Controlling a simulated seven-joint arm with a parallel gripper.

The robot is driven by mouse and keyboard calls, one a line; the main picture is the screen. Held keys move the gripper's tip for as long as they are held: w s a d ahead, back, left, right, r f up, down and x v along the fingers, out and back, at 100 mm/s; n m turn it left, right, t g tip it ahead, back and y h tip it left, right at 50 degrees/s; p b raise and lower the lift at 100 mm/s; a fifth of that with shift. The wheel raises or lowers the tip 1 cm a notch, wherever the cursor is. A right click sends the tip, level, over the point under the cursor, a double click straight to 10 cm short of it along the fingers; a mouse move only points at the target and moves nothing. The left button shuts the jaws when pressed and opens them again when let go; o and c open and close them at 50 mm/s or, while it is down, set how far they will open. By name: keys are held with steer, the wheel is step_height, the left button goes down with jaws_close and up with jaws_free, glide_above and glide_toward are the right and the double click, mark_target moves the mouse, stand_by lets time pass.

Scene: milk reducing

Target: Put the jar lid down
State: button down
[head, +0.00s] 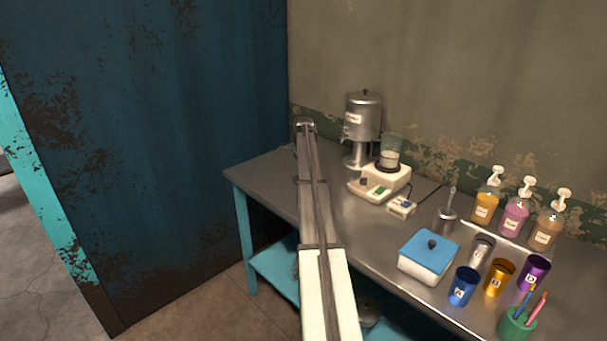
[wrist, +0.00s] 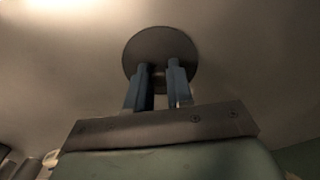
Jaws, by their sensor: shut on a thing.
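In the wrist view, a dark round disc, which I take to be the jar lid (wrist: 160,38), is at the tips of my gripper (wrist: 161,70). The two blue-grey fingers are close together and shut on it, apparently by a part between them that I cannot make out. A plain pale surface fills the background behind the lid. In the head view my arm reaches toward the table's back left, and the gripper and the lid cannot be made out there.
The grey table (head: 262,172) carries a silver canister (head: 362,121), a white device (head: 379,186) with a beaker (head: 391,150), a white box with a blue lid (head: 429,250), cups, pump bottles (head: 515,217) and a green pen holder (head: 515,326). The table's left end looks clear.

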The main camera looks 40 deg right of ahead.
steer(key=shift+f, duration=0.1)
steer(key=c, duration=1)
jaws_free()
step_height(320, 180, up, 12)
